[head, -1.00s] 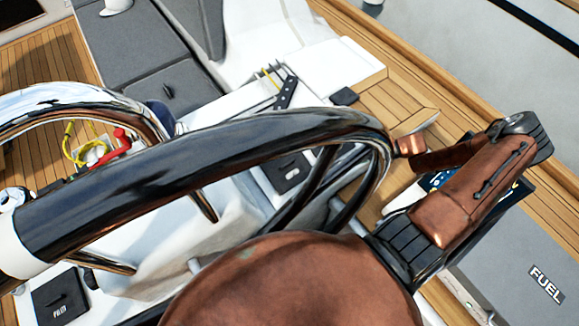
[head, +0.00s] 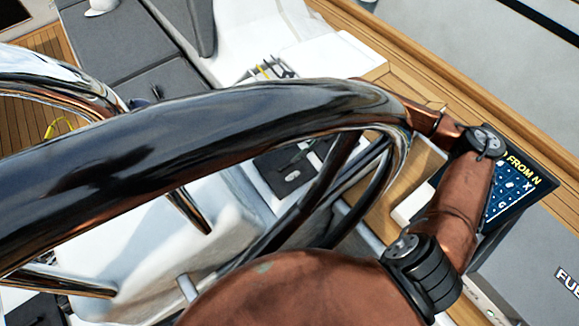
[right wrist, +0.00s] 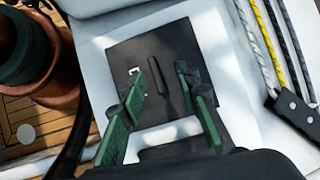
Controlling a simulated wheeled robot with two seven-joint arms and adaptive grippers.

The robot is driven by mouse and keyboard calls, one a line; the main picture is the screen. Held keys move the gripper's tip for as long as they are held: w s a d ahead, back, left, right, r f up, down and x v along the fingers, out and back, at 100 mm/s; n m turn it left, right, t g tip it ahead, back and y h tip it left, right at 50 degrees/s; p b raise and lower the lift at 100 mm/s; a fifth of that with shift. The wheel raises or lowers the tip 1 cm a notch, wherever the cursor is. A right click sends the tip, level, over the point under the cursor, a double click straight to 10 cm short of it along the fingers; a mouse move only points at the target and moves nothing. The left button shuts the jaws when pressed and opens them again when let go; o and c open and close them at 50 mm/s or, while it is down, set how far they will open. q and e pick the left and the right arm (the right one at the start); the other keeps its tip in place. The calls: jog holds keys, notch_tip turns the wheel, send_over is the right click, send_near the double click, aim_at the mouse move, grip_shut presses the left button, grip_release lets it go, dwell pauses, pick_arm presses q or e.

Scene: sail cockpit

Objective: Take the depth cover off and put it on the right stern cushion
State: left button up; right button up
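A dark square cover (head: 290,165) with a small pale label sits on the white console beyond the steering wheel, partly hidden by the wheel rim. The label is too small to read. In the right wrist view, a dark square cover (right wrist: 120,60) with a raised bar in its middle lies on a white surface. My right gripper (right wrist: 160,78) is over it, with its two green fingers apart on either side of the bar. Nothing is held between them. I cannot tell whether the fingertips touch the cover. In the head view, the wheel mostly hides that gripper. My left gripper is out of view.
The large dark wheel rim (head: 150,150) crosses the head view. Ropes (right wrist: 268,45) run to a black fitting at right in the wrist view.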

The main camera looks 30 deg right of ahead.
aim_at(287, 164)
jog(key=shift+d+f+n+h, duration=0.5)
jog(key=shift+d+f+h, duration=0.05)
jog(key=shift+d+h, duration=0.2)
jog(key=x, duration=0.4)
jog(key=b+x, duration=0.1)
jog(key=x, duration=0.1)
jog(key=shift+s+a+f, duration=0.25)
jog(key=shift+s+a, duration=0.05)
jog(key=shift+a, duration=0.2)
grip_shut()
